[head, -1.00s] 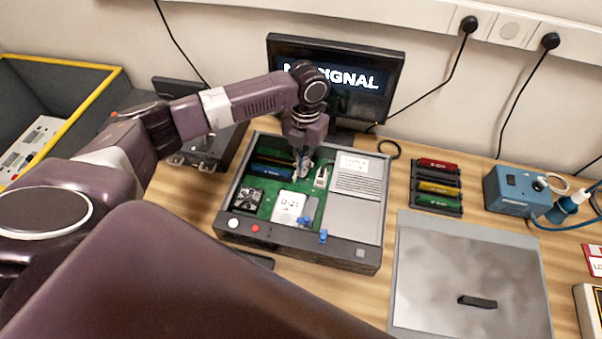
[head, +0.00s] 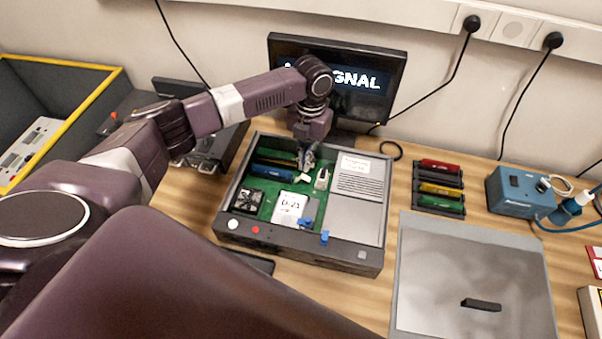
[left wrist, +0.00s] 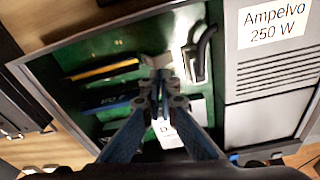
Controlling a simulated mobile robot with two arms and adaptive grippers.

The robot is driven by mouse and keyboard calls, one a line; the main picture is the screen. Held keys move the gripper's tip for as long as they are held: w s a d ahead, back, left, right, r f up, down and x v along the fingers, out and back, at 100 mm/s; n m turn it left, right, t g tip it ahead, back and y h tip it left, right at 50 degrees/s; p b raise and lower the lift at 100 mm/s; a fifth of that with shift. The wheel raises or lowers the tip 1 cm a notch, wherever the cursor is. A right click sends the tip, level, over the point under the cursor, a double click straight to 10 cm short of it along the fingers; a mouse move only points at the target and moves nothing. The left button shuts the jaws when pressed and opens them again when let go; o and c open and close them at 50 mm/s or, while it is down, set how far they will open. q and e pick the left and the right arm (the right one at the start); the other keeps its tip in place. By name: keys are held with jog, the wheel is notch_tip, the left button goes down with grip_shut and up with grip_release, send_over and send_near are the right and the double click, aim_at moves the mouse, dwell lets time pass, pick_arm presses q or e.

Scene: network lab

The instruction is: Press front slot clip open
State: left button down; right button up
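The open computer case (head: 300,252) holds a green board. On the board lie a blue memory stick (head: 274,175) in front and a yellow one (head: 272,158) behind; both show in the left wrist view, the yellow (left wrist: 105,71) above the blue (left wrist: 108,101). A small pale clip (head: 301,178) shows at the blue stick's right end and seems to lean outward. In the left wrist view another pale piece (left wrist: 155,61) is just beyond my fingertips. My left gripper (head: 306,163) points down there, fingertips together, empty. My right gripper is not in view.
A white-labelled card (head: 288,208), a fan (head: 247,200) and blue clips (head: 324,237) sit in the case's front. The power supply (head: 361,182) fills its right side. A monitor (head: 350,85) stands behind. A grey cover panel (head: 440,270) lies to the right.

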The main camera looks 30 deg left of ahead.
pick_arm(q)
notch_tip(320, 180, up, 7)
jog(key=w, duration=0.1)
jog(key=shift+r, duration=0.2)
dwell(0.6)
